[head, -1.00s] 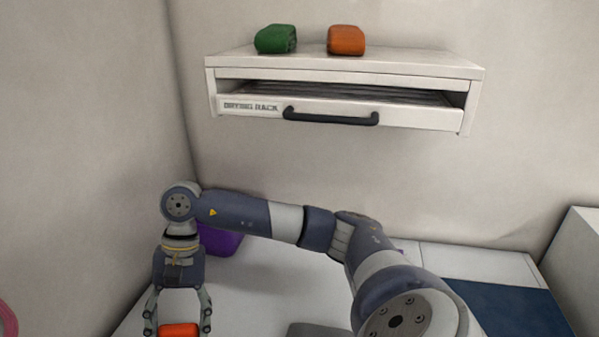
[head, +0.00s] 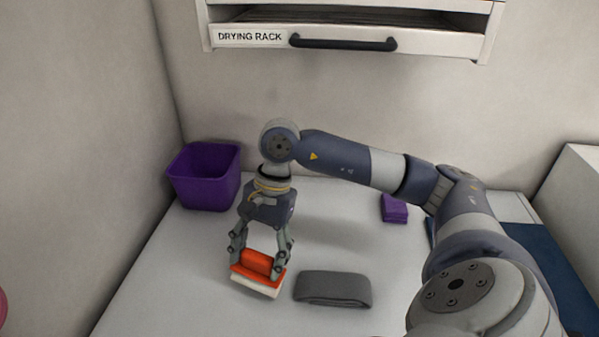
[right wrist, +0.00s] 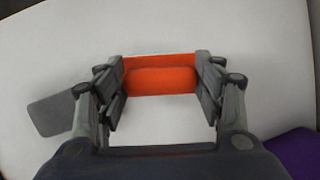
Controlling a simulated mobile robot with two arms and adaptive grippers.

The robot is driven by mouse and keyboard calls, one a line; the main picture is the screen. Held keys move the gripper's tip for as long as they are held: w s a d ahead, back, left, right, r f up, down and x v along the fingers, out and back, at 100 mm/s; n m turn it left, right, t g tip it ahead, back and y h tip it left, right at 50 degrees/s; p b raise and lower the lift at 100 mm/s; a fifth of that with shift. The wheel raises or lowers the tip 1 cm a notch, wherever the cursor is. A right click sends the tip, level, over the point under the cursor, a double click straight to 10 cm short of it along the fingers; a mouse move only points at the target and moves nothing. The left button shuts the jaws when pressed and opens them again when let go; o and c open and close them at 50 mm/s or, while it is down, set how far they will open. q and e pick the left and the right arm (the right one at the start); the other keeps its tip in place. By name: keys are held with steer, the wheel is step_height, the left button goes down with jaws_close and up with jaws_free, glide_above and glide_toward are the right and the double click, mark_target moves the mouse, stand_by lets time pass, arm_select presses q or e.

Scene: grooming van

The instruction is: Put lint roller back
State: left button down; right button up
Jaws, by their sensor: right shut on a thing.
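My right gripper (head: 259,264) points down over the white counter, its fingers on both sides of an orange item (head: 256,262) with a pale white underside. The item also shows between the fingers in the right wrist view (right wrist: 160,77). It is close to the counter top; I cannot tell if it touches it. Nothing else in view is clearly a lint roller, and I cannot tell for sure that this item is one. My left gripper is not in view.
A purple bin (head: 205,178) stands at the back left by the wall. A grey folded cloth-like piece (head: 333,288) lies right of my gripper. A small purple folded piece (head: 394,208) lies farther back. The drying rack (head: 350,42) hangs above on the wall. The counter's front left is clear.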

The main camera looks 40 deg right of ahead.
steer(key=w+d+r+m+t+h+b, duration=0.1)
steer(key=w+d+m+t+h+b, duration=0.15)
steer(key=d+m, duration=0.75)
steer(key=w+d+r+m+t+h+b, duration=0.1)
steer(key=w+d+m+h+b, duration=0.15)
steer(key=d+m, duration=0.75)
steer(key=w+d+f+m+p, duration=0.1)
steer(key=w+p, duration=0.1)
steer(key=w, duration=0.2)
steer(key=w+d+f+m+p, duration=0.1)
steer(key=w+d+f+p, duration=0.1)
steer(key=w, duration=0.2)
steer(key=w+d+f+m+p, duration=0.1)
steer(key=w+d+m+p, duration=0.1)
steer(key=w+p, duration=0.1)
steer(key=shift+w+d+f+y, duration=0.1)
steer(key=shift+w+f+y, duration=0.25)
steer(key=shift+w, duration=0.45)
steer(key=shift+f, duration=0.1)
steer(key=o, duration=0.9)
